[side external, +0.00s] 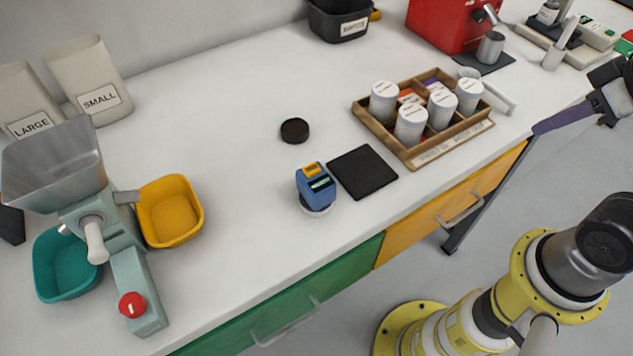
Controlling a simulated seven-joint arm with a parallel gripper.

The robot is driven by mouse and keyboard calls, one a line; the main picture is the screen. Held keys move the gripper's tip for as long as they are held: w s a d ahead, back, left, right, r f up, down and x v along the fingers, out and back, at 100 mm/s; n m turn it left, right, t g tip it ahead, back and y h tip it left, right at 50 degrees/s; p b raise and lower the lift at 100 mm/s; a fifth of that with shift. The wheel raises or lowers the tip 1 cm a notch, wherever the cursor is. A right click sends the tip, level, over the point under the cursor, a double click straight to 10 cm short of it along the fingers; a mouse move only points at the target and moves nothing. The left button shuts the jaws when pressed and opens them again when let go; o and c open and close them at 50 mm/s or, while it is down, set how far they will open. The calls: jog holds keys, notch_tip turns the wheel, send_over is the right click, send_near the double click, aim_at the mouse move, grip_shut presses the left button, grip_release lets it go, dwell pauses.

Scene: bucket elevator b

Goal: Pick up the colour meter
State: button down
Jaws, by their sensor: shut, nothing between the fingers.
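The colour meter (316,187) is a small blue device with a yellow top part and a dark display. It stands upright on a round white base near the front edge of the white bench, just left of a black square mat. My gripper (538,129) is at the right edge of the side view, with purple fingers shut and empty.
A wooden tray (437,161) with several white canisters stands right of the black mat (362,172). A dark round lid (294,130) lies behind the meter. A sorting machine (102,225) with yellow (170,211) and teal (65,265) bins stands left. Bench between is clear.

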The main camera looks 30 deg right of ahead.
dwell(0.4)
grip_release()
dwell(0.4)
